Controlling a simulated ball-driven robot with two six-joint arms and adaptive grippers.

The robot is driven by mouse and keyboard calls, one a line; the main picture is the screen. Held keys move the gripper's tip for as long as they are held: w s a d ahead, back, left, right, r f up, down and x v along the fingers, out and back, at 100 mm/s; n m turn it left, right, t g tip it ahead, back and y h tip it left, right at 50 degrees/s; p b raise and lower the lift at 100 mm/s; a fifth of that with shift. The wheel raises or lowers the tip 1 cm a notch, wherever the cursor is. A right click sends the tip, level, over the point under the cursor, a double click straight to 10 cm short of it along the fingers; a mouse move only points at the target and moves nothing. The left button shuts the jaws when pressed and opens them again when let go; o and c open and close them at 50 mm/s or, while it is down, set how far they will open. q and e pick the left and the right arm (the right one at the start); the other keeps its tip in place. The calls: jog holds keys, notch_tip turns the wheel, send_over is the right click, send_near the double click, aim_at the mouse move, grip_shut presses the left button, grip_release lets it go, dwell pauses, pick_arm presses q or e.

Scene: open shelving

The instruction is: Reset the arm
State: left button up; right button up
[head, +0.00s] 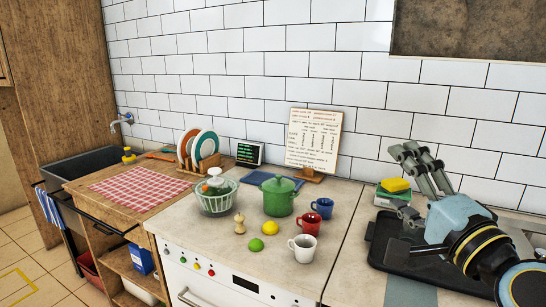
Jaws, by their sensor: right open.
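My right gripper (413,160) is at the right of the head view, raised above the counter in front of the tiled wall. Its fingers are spread and point up and to the left. Nothing shows between them. My right arm (480,245) comes in from the lower right, over a dark tray (382,240). My left gripper is not in the view.
A green pot (279,197), a white mug (302,248), a red mug (307,225), a blue mug (322,208) and a clear bowl (216,198) stand on the counter. A yellow sponge (396,185) lies close to my right gripper.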

jog(key=s+a+f+n+g, duration=0.2)
jog(key=s+f+n+g, duration=0.7)
jog(key=s+f+n, duration=0.25)
jog(key=s+d+f+n+g+h, duration=0.2)
jog(key=s+d+f+g, duration=0.15)
jog(key=s, duration=0.45)
jog(key=s+d+f+n+g+h, duration=0.1)
jog(key=s+d+f+g+h, duration=0.2)
jog(key=s+d, duration=0.35)
jog(key=s+f+b, duration=0.2)
jog(key=f+b, duration=0.1)
jog(key=f, duration=0.9)
jog(key=s+d+f+g+b, duration=0.1)
jog(key=f+b, duration=0.2)
jog(key=f, duration=0.9)
jog(key=s+f+b, duration=0.2)
jog(key=f+b, duration=0.1)
jog(key=f, duration=0.9)
jog(key=s+f+g+b, duration=0.1)
jog(key=s+f+b, duration=0.4)
jog(key=s+f, duration=1.2)
notch_tip(320, 180, down, 3)
jog(key=shift+s+d+f, duration=0.15)
jog(key=shift+d, duration=0.3)
